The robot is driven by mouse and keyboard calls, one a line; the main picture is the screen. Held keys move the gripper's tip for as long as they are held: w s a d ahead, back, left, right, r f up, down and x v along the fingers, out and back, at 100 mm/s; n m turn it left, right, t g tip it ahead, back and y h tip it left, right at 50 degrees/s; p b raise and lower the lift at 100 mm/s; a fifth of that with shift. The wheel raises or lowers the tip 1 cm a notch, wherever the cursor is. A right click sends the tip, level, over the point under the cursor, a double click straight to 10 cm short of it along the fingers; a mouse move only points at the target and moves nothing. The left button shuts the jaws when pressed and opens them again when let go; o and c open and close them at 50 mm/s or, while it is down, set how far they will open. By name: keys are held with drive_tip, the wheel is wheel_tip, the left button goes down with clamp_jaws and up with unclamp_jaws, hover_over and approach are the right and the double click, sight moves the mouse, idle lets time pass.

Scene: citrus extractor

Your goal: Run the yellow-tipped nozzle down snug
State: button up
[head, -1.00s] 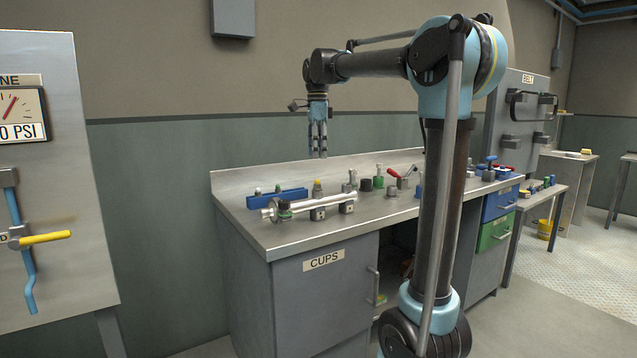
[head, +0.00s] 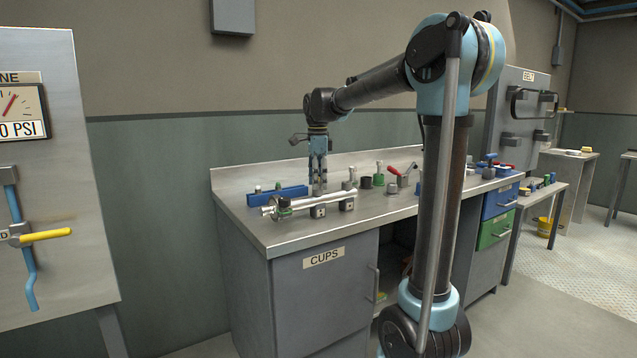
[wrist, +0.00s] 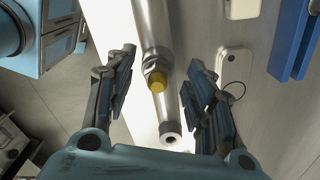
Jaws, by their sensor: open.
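The yellow-tipped nozzle (wrist: 155,82) shows in the wrist view, standing on a silver tube (wrist: 149,32) with its yellow end toward the camera. My gripper (wrist: 158,72) is open, with one finger on each side of the nozzle and gaps on both sides. In the head view my gripper (head: 318,184) points down over the tube (head: 332,200), which lies near the left end of the bench. There the fingers hide the nozzle. I cannot tell how far down the nozzle sits.
A blue bar (head: 268,198) lies behind the tube on the steel bench (head: 300,234). A green-based fitting (head: 378,179) and a red-handled clamp (head: 398,172) stand to the right. A panel with a yellow-handled lever (head: 46,235) stands at far left.

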clamp_jaws()
drive_tip(key=shift+m, duration=0.9)
drive_tip(key=shift+w, duration=0.1)
drive_tip(key=shift+m, duration=0.9)
drive_tip(key=shift+m, duration=0.8)
